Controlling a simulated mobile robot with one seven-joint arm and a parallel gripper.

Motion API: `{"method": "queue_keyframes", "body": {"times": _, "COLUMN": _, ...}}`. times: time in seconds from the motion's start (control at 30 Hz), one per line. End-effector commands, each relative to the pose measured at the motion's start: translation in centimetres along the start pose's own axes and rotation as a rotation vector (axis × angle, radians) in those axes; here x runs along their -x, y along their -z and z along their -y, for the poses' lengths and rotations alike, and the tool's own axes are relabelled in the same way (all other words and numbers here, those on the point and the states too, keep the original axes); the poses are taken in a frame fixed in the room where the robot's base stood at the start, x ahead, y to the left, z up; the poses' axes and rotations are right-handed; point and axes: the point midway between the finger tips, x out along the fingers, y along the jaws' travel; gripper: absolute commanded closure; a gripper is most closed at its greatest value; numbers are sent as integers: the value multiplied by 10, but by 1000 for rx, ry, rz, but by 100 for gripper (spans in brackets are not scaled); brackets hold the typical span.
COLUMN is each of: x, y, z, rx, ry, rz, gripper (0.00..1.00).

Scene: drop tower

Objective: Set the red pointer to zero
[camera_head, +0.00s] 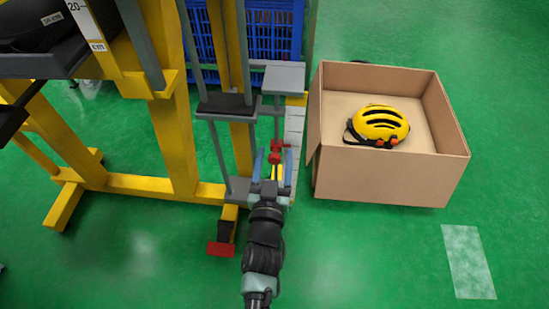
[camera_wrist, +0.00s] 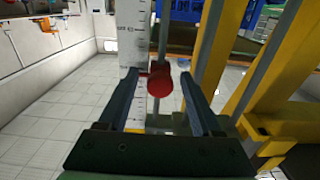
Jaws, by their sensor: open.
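The red pointer (camera_head: 278,146) is at the lower part of the drop tower, beside a white scale strip (camera_head: 294,125). In the wrist view the red pointer (camera_wrist: 160,80) is on a thin vertical rod, with the marked white scale (camera_wrist: 131,45) behind and to its left. My gripper (camera_head: 273,155) is open, with its blue-grey fingers reaching up to the pointer. In the wrist view my gripper (camera_wrist: 160,76) has one finger on each side of the pointer, with visible gaps. The zero mark cannot be read.
The yellow tower frame (camera_head: 172,130) stands at the left, with grey rails and a dark carriage (camera_head: 226,104). A cardboard box (camera_head: 400,180) holding a yellow helmet (camera_head: 381,123) stands at the right. A blue crate (camera_head: 274,35) is behind.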

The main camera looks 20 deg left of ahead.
Motion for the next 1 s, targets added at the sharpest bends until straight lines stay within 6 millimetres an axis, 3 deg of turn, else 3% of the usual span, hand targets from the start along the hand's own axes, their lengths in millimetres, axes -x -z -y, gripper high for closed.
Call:
{"method": "queue_keyframes", "body": {"times": 0.2, "x": 0, "y": 0, "z": 0, "rx": 0, "ry": 0, "rz": 0, "gripper": 34}}
{"method": "queue_keyframes", "body": {"times": 0.57, "x": 0, "y": 0, "z": 0, "rx": 0, "ry": 0, "rz": 0, "gripper": 99}}
{"method": "queue_keyframes", "body": {"times": 1.0, "x": 0, "y": 0, "z": 0, "rx": 0, "ry": 0, "rz": 0, "gripper": 100}}
